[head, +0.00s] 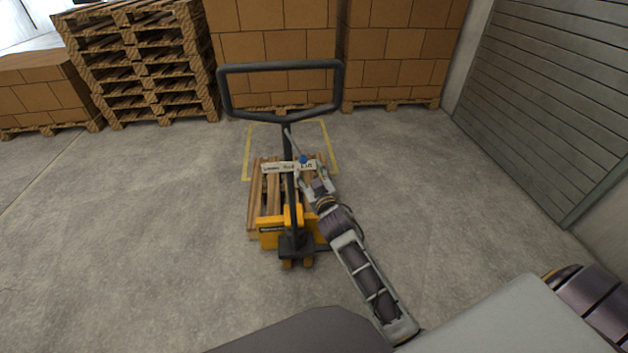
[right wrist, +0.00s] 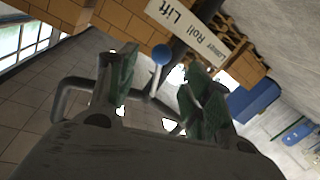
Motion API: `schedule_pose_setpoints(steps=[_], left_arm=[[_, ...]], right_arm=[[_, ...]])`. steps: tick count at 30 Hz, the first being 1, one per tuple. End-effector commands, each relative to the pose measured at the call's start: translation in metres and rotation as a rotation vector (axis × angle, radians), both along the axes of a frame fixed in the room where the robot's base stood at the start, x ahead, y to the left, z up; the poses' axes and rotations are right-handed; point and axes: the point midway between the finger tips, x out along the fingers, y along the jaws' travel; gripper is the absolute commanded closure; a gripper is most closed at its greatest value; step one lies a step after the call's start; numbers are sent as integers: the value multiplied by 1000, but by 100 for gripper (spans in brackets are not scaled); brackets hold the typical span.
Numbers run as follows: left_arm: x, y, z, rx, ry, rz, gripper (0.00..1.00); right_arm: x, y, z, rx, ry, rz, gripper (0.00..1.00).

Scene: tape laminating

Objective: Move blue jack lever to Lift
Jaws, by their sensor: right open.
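The pallet jack has a dark loop handle (head: 281,66) on an upright post and a yellow body (head: 270,237). A white label plate (head: 274,168) on the post reads Lower, Roll, Lift; it also shows in the right wrist view (right wrist: 195,25). The blue lever knob (head: 303,159) is at the Lift end of the plate in the head view. In the right wrist view the blue knob (right wrist: 161,54) shows between my right gripper's open fingers. My right gripper (head: 316,184) is just below the plate; contact with the knob cannot be told. My left gripper is out of view.
A wooden pallet (head: 256,200) lies at the jack, near a yellow floor outline (head: 247,150). Stacked pallets (head: 140,60) and boxes (head: 270,45) stand behind. A grey slatted shutter (head: 550,100) is at the right. The concrete floor on both sides is clear.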

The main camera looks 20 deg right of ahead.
Motion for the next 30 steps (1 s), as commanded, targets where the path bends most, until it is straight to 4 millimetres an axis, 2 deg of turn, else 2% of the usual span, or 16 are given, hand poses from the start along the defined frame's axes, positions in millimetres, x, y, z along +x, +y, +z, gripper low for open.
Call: schedule_pose_setpoints(steps=[6, 12, 30], left_arm=[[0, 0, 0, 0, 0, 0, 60], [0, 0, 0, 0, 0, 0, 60], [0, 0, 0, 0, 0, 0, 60]], right_arm=[[-18, 2, 1, 1, 0, 0, 49], [-27, 3, 3, 1, -1, 0, 49], [-29, 3, 3, 1, 0, 0, 49]])
